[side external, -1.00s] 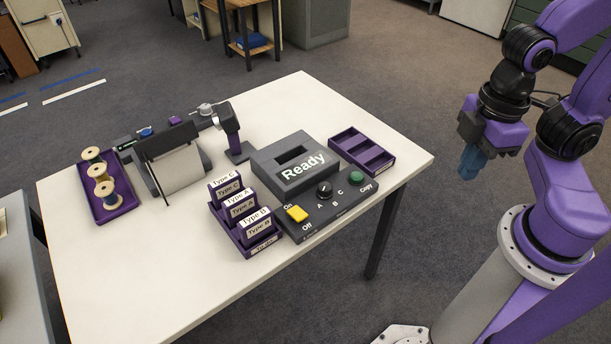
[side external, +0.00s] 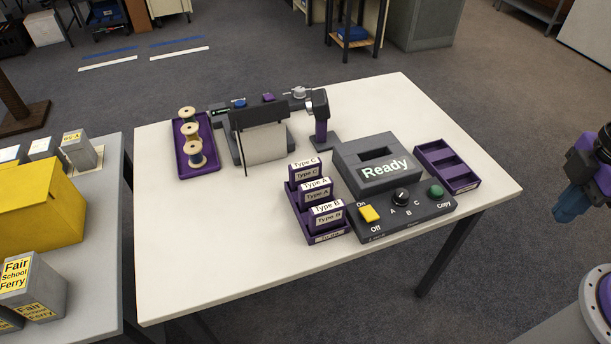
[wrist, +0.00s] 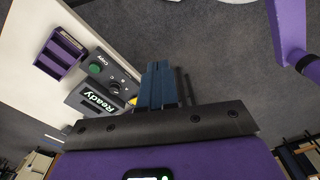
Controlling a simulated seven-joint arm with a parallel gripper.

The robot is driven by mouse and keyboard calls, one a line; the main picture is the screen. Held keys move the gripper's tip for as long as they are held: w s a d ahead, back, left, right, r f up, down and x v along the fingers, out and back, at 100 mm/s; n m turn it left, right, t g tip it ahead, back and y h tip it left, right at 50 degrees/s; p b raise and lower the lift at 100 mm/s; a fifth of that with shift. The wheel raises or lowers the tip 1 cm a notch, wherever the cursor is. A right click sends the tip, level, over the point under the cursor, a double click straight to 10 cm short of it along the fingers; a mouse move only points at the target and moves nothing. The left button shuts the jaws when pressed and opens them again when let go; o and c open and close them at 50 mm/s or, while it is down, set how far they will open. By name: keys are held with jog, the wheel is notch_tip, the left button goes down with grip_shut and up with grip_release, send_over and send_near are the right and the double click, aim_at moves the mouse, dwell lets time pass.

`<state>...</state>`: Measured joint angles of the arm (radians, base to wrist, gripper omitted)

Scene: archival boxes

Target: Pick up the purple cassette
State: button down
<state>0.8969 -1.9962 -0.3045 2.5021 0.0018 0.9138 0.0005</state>
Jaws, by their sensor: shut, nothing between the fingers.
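Three purple cassettes with white labels stand upright in a purple rack (side external: 300,219) on the white table. They are the Type C cassette (side external: 304,173), the Type A cassette (side external: 315,194) and the Type B cassette (side external: 326,217). All three look alike in colour. My gripper (side external: 569,208) is at the right edge of the side view, off the table's right side and well away from the rack. Its blue fingers (wrist: 158,86) are together and empty in the wrist view. The cassettes are not clearly visible in the wrist view.
A grey machine (side external: 365,158) reading "Ready", with knob and buttons, stands right of the rack. An empty purple tray (side external: 466,183) is beyond it. A spool tray (side external: 209,163) and a page stand (side external: 262,143) are behind. The table (side external: 200,250) is clear at front left.

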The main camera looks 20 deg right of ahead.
jog(key=c, duration=0.9)
grip_release()
jog(key=n, duration=0.5)
send_over(305, 163)
notch_tip(305, 163, down, 5)
jog(key=f, duration=1.1)
jog(key=shift+w+f, duration=0.2)
jog(key=shift+s+f, duration=0.15)
jog(key=shift+f, duration=1.2)
jog(key=shift+s+f, duration=0.1)
jog(key=shift+f, duration=1.25)
